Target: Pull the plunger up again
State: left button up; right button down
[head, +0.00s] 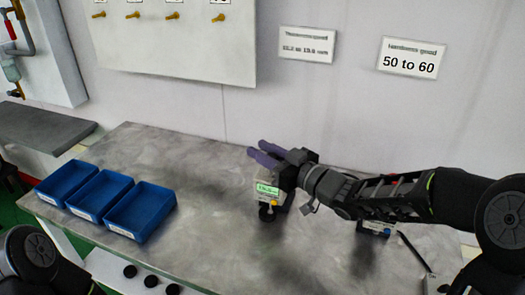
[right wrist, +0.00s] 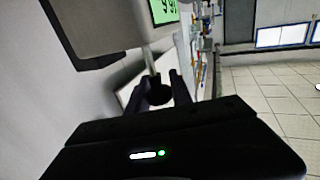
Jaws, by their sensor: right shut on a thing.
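A gauge with a green lit display (head: 267,189) stands at the middle of the grey table, partly behind my right gripper. Its lower part has a small yellow part and a dark round foot (head: 267,213). In the right wrist view the gauge body (right wrist: 105,22) is at the top, with the green display (right wrist: 163,10) at its edge. A thin plunger rod (right wrist: 150,62) runs from it to a dark knob between my fingers. My right gripper (head: 262,153), with purple fingers, is shut on the plunger; its fingertips also show in the right wrist view (right wrist: 160,88). My left gripper is out of view.
Three blue bins (head: 141,211) stand in a row at the table's left. The table (head: 215,185) is clear between them and the gauge. Another small device (head: 374,229) sits under my right forearm. A wall with signs (head: 409,58) rises behind.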

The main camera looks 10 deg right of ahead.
dwell(0.8)
jog(key=shift+r+p, duration=0.45)
jog(key=shift+r, duration=0.45)
jog(key=c, duration=1.2)
grip_release()
jog(key=shift+o, duration=0.2)
jog(key=shift+s+d+f, duration=0.1)
